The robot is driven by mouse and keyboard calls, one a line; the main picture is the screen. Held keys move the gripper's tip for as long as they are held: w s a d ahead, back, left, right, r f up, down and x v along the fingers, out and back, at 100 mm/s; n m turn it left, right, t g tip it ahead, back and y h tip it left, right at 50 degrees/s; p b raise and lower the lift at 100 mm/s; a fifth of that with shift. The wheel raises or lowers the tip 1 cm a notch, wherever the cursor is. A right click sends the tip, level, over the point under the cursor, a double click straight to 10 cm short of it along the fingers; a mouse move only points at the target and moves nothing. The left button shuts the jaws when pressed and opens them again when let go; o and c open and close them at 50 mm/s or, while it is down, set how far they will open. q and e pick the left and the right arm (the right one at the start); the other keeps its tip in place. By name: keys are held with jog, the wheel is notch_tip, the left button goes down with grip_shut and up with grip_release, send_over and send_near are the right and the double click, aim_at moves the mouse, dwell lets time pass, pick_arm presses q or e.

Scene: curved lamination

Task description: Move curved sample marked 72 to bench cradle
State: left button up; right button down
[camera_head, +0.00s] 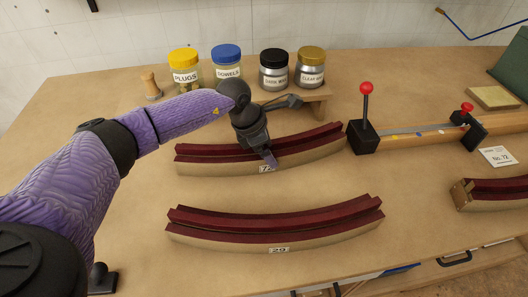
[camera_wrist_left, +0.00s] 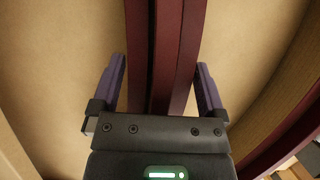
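The curved sample marked 72 (camera_head: 215,158) has dark red strips and a tan front edge. It lies on the bench behind a similar curved piece labelled 29 (camera_head: 275,228). My left gripper (camera_head: 267,160) points down at the middle of the sample, near its label. In the left wrist view my left gripper (camera_wrist_left: 160,68) is open, with one finger on each side of the dark red strips (camera_wrist_left: 163,35). Contact cannot be told. A card reading No. 72 (camera_head: 495,156) lies at the right. I cannot tell which thing is the bench cradle. My right gripper is not in view.
Several jars (camera_head: 226,62) stand on a wooden shelf behind my left gripper. A wooden bar with red-knobbed clamps (camera_head: 366,118) is at the right. Another red-and-tan curved piece (camera_head: 495,190) is cut off at the right edge.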

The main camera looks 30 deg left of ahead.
pick_arm(q)
grip_shut()
jog(key=shift+r, duration=0.15)
